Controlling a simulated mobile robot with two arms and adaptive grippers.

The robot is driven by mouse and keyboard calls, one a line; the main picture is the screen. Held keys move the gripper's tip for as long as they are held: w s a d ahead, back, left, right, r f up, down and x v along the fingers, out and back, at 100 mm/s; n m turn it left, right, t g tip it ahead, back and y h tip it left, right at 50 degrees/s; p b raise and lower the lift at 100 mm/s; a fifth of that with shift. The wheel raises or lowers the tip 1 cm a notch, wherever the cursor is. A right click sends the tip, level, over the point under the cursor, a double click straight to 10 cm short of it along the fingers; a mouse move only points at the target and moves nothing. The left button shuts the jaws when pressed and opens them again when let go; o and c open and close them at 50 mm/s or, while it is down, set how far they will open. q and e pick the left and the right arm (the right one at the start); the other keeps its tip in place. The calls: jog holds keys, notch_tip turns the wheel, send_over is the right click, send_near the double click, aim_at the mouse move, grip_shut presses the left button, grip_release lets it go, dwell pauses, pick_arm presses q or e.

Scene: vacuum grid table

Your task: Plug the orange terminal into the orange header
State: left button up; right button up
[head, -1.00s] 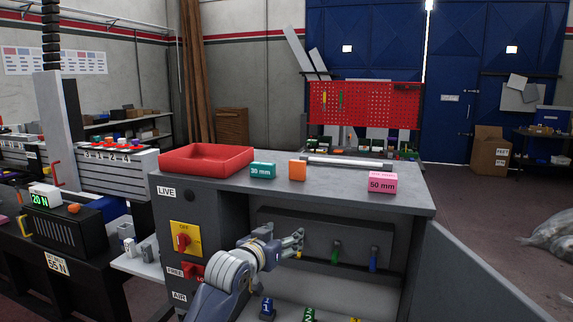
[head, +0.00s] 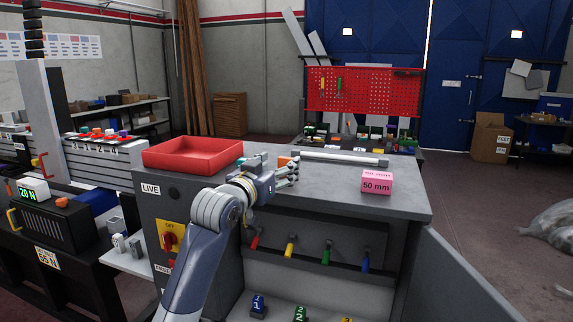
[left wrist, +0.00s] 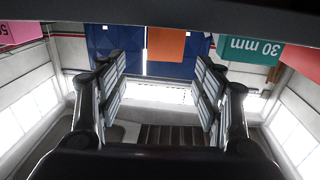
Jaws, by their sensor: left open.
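My left gripper (head: 292,172) is open and empty, level with the front edge of the cabinet top. In the left wrist view its two fingers (left wrist: 163,95) are spread, with nothing between them. An orange block (left wrist: 166,44) shows beyond the fingers; in the head view only a bit of it (head: 284,161) shows behind the gripper. I cannot pick out an orange terminal or orange header for certain. Coloured plugs hang in the open cabinet: red (head: 255,239), yellow (head: 291,247), green (head: 327,254) and blue (head: 366,262). My right gripper is out of view.
A red tray (head: 193,164), a pink 50 mm block (head: 376,183) and a pale bar (head: 340,159) sit on the cabinet top. A green 30 mm block (left wrist: 249,48) shows in the left wrist view. Numbered blue (head: 258,306) and green (head: 300,314) pieces stand on the lower shelf.

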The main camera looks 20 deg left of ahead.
aim_at(285, 160)
pick_arm(q)
jog(key=shift+w+d+f, duration=0.15)
jog(key=shift+w, duration=1)
jog(key=shift+w+p, duration=0.25)
jog(key=shift+p, duration=0.2)
jog(key=w+p, duration=0.1)
jog(key=w, duration=0.2)
jog(key=shift+w+p, duration=0.4)
jog(key=shift+w, duration=0.25)
jog(key=c, duration=1.1)
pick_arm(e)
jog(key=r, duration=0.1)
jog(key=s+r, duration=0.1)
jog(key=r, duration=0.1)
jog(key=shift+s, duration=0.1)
